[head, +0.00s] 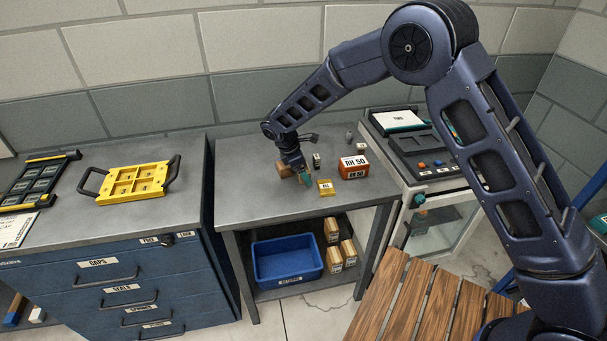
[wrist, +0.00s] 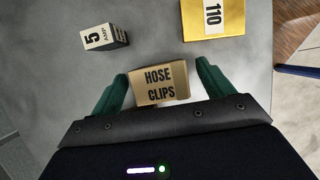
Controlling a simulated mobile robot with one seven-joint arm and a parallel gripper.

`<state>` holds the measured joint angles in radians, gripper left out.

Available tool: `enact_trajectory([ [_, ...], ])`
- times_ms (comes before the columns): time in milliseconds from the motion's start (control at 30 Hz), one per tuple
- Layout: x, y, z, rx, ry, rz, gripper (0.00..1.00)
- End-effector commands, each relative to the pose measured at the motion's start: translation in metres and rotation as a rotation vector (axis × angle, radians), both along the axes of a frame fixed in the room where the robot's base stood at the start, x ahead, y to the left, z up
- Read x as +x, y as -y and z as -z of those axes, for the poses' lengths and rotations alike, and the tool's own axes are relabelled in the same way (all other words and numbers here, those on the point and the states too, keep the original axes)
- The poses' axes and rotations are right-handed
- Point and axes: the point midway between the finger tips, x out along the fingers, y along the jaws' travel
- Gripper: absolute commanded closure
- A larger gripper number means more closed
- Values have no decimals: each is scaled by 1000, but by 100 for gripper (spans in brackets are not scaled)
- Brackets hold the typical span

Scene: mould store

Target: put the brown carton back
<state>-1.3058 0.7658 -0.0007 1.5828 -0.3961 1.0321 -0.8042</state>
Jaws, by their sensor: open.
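The brown carton (wrist: 159,84), labelled HOSE CLIPS, lies between the two green fingers of my gripper (wrist: 160,83) in the wrist view. The fingers are open on either side of it; I cannot tell if either touches. In the head view my gripper (head: 303,178) is down at the grey table, and the carton (head: 284,169) shows partly behind it. Several similar light brown cartons (head: 332,230) stand on the shelf below the tabletop, right of a blue bin (head: 287,260).
A yellow box (head: 325,188) marked 110, a small black-and-white box (head: 316,160) and an orange box (head: 354,167) stand near my gripper. A grey machine (head: 415,140) is at the right. A blue drawer cabinet (head: 110,290) is at the left. The tabletop's front left is clear.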

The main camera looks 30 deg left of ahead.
Motion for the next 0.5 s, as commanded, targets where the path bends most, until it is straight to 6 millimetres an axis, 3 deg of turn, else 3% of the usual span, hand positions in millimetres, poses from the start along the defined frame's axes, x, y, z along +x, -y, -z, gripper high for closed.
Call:
enact_trajectory([
  [200, 0, 0, 1, 0, 0, 0, 22],
  [433, 0, 0, 1, 0, 0, 0, 67],
  [500, 0, 0, 0, 1, 1, 0, 75],
])
